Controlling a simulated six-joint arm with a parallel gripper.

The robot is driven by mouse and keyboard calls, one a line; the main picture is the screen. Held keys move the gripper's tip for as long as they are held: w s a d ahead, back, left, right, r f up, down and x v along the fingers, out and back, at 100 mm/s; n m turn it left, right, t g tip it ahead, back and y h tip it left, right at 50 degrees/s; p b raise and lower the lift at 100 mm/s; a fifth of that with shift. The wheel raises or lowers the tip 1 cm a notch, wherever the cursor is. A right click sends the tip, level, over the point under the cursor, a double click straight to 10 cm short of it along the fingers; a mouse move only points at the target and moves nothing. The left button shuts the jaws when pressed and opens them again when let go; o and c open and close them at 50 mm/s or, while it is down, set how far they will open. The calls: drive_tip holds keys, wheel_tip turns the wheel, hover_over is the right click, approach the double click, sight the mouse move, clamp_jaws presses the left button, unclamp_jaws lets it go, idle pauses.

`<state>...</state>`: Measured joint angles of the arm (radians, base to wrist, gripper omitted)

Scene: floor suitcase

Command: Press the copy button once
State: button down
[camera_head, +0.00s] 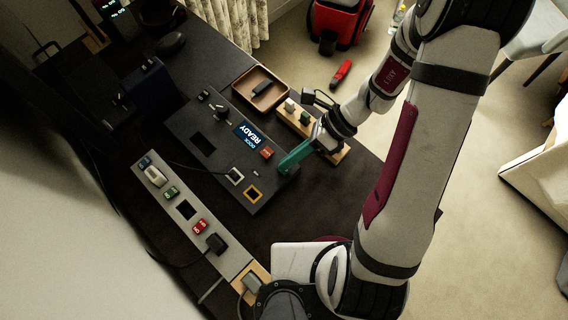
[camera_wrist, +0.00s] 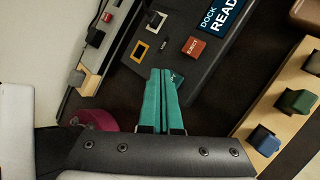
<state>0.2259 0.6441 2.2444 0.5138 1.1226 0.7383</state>
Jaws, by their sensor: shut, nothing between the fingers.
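A dark dock panel (camera_head: 205,150) lies on the desk, with a lit screen reading DOCK READY (camera_head: 246,136). A red EJECT button (camera_wrist: 193,47) sits near the screen; it also shows in the head view (camera_head: 267,153). A small teal button (camera_wrist: 177,78) with pale lettering, which appears to be the copy button, is partly covered by my fingers in the wrist view. My gripper (camera_head: 284,170) has its teal fingers shut and empty, with their tips over that button. In the wrist view the gripper (camera_wrist: 160,74) also appears at the button's edge. I cannot tell whether they touch.
A light strip (camera_head: 185,211) with several coloured switches runs left of the panel. A wooden tray (camera_head: 246,87) holding a dark stick stands behind it. A wooden rack (camera_wrist: 244,128) with coloured caps is close on my gripper's right. Yellow and white framed slots are on the panel.

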drive_tip(key=shift+f, duration=0.1)
idle(0.7)
drive_tip(key=shift+f, duration=0.35)
drive_tip(key=shift+f, duration=0.4)
idle(0.6)
drive_tip(key=shift+r, duration=0.85)
drive_tip(key=shift+r, duration=0.1)
drive_tip(key=shift+r, duration=2.4)
